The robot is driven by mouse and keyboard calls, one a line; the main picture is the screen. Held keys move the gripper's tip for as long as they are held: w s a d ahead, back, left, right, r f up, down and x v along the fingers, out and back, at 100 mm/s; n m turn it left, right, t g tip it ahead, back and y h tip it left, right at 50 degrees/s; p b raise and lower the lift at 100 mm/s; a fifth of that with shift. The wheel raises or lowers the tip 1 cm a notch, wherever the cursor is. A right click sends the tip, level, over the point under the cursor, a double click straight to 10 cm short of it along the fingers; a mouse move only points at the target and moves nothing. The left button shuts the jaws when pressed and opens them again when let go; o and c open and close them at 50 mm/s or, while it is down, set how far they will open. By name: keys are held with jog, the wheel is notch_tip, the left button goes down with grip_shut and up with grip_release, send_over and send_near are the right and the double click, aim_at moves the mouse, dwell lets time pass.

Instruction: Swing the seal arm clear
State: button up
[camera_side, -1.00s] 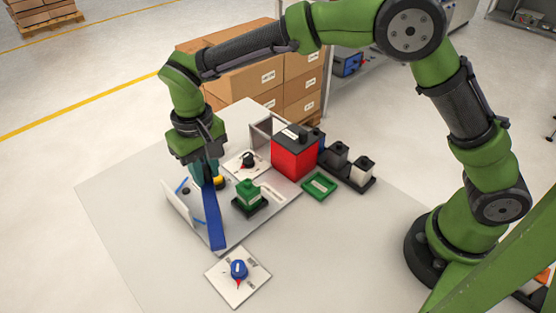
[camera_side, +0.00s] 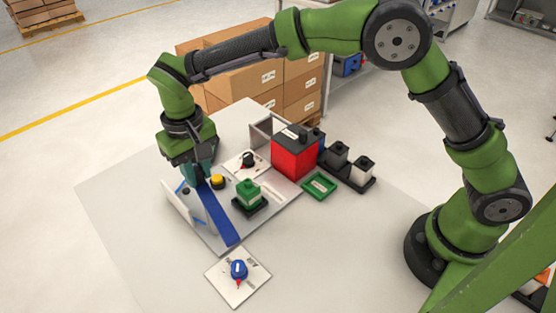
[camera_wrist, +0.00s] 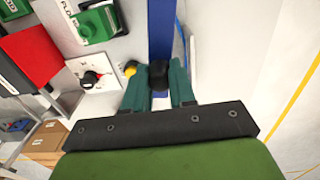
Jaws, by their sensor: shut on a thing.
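The blue bar, which I take as the seal arm (camera_side: 220,217), lies slantwise across the grey panel. Its near end is at the panel's front edge and its far end is under my gripper (camera_side: 199,180). In the wrist view the blue bar (camera_wrist: 160,30) runs away from me. My gripper (camera_wrist: 158,85) has its teal fingers either side of a black knob (camera_wrist: 158,70) at the bar's end. It is shut on this knob. The fingers hide part of the knob and the bar's end.
A yellow button (camera_side: 218,181) and a green block (camera_side: 248,194) stand right of the bar. A pale upright plate (camera_side: 179,207) is to its left. A red box (camera_side: 294,157), a green tray (camera_side: 319,186) and a blue dial (camera_side: 239,269) are nearby. Table left of the panel is bare.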

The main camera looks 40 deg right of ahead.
jog(key=shift+w+a+r, duration=0.1)
jog(key=shift+w+a, duration=0.05)
jog(key=shift+a, duration=0.45)
jog(key=shift+s+a, duration=0.25)
jog(key=shift+a, duration=0.05)
jog(key=o, duration=0.6)
jog(key=shift+d+r, duration=0.1)
jog(key=shift+r, duration=3.65)
